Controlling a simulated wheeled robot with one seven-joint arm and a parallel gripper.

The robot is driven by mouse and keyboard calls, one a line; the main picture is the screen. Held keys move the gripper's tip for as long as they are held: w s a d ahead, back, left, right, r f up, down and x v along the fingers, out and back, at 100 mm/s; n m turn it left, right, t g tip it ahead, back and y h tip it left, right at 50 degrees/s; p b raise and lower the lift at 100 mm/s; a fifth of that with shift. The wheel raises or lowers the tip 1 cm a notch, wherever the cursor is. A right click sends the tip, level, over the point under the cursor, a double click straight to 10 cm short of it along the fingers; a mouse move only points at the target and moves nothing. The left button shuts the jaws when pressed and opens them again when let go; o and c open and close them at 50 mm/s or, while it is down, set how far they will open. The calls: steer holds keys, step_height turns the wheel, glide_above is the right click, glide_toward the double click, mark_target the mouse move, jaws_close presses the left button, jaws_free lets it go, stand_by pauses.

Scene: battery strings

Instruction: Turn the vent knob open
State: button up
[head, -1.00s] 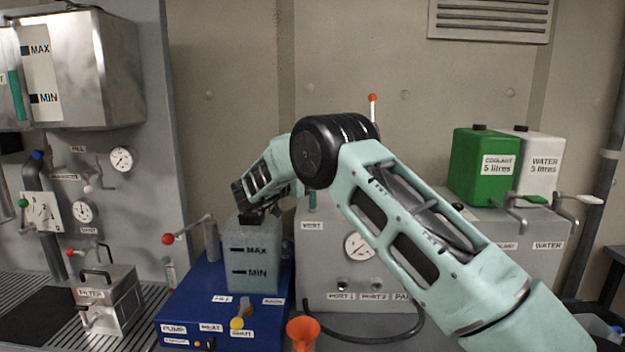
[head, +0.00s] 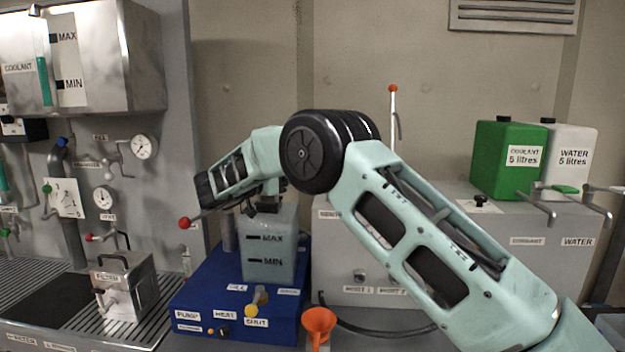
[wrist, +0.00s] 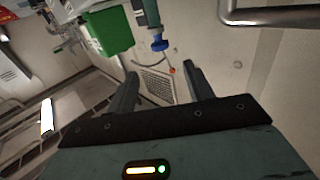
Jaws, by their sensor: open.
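A small red-tipped handle (head: 90,238) sticks out of the left grey panel in the head view, beside a small label (head: 107,217) that seems to read VENT. I cannot be sure that it is the vent knob. My gripper (head: 207,192) is above and left of the tank on the blue unit, to the right of that panel and apart from the handle. Its fingertips are not clear in the head view. In the wrist view my gripper (wrist: 160,85) is open, with nothing between its two fingers.
The translucent tank (head: 269,262) stands on the blue unit (head: 215,280) below my gripper. A red-balled lever (head: 184,223) rises close to my gripper. A filter box (head: 125,285) stands before the panel. Green (head: 505,160) and white (head: 572,150) jugs stand at the right.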

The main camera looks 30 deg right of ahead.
steer(key=shift+s+a+b, duration=0.2)
steer(key=shift+a+b, duration=0.05)
steer(key=shift+a, duration=0.85)
steer(key=shift+s+a+b, duration=0.2)
steer(key=shift+a, duration=0.9)
